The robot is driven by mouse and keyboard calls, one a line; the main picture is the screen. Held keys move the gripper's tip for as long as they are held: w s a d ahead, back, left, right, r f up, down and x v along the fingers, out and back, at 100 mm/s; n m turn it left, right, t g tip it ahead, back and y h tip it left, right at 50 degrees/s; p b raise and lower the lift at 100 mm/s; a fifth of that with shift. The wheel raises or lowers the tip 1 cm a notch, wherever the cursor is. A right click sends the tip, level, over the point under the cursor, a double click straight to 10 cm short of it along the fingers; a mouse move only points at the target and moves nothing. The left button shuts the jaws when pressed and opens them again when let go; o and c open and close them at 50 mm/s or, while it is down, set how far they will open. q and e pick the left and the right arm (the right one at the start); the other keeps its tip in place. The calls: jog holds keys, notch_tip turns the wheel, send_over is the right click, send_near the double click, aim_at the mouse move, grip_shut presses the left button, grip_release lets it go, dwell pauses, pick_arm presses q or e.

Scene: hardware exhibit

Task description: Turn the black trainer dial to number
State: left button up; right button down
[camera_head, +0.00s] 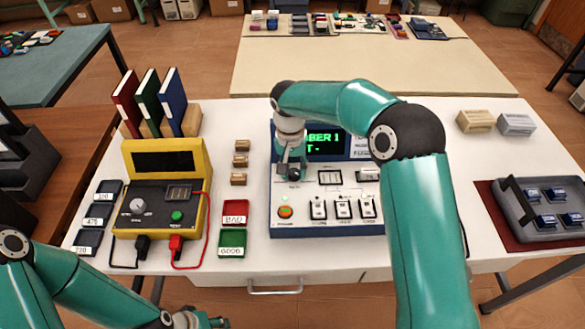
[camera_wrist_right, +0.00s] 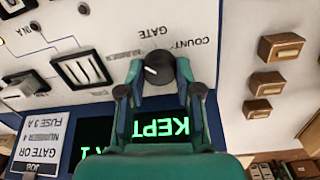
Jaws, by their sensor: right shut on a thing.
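The blue-and-white trainer (camera_head: 330,200) stands mid-table with a lit green display (camera_head: 322,138), partly covered by my right arm. In the right wrist view, upside down, the display (camera_wrist_right: 150,130) reads "KEPT". The black dial (camera_wrist_right: 157,70) has a white pointer mark towards the picture's left. The labels "NUMBER", "GATE" and "COUNT" stand around it. My right gripper (camera_head: 290,172) is shut on the dial, one finger on each side, as the right wrist view (camera_wrist_right: 160,96) shows. My left gripper (camera_head: 192,319) is low at the bottom edge, away from the trainer, partly cut off.
A yellow meter box (camera_head: 205,165) with leads stands left of the trainer. Small brown blocks (camera_head: 241,160), a red BAD tray (camera_head: 236,203) and a green GOOD tray (camera_head: 232,236) lie between them. A grey tray (camera_head: 510,215) lies right.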

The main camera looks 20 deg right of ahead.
aim_at(291, 170)
jog(key=shift+w+r, duration=0.15)
jog(key=c, duration=0.8)
grip_release()
jog(key=r, duration=1.1)
jog(key=shift+w+a+r, duration=0.1)
jog(key=shift+a+r, duration=0.2)
jog(key=shift+r, duration=0.05)
